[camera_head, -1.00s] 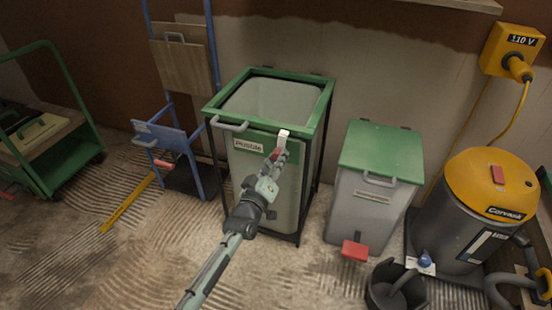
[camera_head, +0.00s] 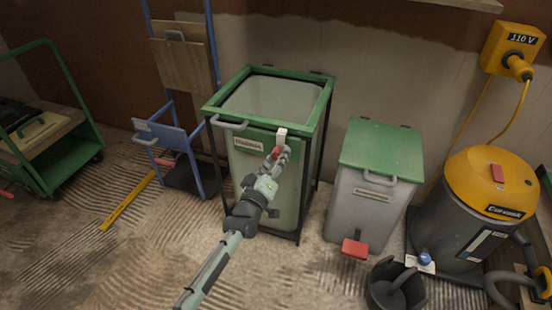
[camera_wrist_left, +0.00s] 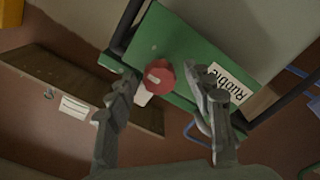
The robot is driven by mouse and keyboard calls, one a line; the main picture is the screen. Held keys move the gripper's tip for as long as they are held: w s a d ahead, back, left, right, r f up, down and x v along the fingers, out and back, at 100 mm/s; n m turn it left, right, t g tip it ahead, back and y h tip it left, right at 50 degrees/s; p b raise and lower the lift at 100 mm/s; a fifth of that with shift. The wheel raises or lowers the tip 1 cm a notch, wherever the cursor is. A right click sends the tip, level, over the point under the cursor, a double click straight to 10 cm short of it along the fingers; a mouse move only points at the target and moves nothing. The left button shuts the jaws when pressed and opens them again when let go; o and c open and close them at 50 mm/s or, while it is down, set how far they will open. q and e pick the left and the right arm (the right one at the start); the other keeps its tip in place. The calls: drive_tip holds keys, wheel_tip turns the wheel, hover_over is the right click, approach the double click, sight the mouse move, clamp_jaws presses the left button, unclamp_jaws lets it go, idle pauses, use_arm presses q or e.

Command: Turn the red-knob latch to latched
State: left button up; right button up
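The latch's red knob (camera_wrist_left: 157,80) sits on the green front rail of the rubble bin (camera_head: 265,74). A white piece of the latch (camera_head: 281,134) shows above my gripper in the head view, and a white part sticks out beside the knob in the wrist view. My left gripper (camera_head: 280,151) is at the latch in front of the bin. In the wrist view its two fingers (camera_wrist_left: 161,74) stand apart on either side of the knob, with gaps showing. In the head view the gripper mostly hides the knob. My right gripper is not in view.
A grey bin with a green lid (camera_head: 381,152) and red pedal stands to the right, a yellow-topped vacuum (camera_head: 489,185) beyond it. A black bucket (camera_head: 396,286) is at the front right. A blue trolley (camera_head: 184,150) and green cart (camera_head: 70,160) stand to the left.

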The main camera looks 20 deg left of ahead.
use_arm(q)
drive_tip(key=s, duration=1.2)
drive_tip(key=shift+a, duration=0.2)
drive_tip(key=shift+s, duration=0.1)
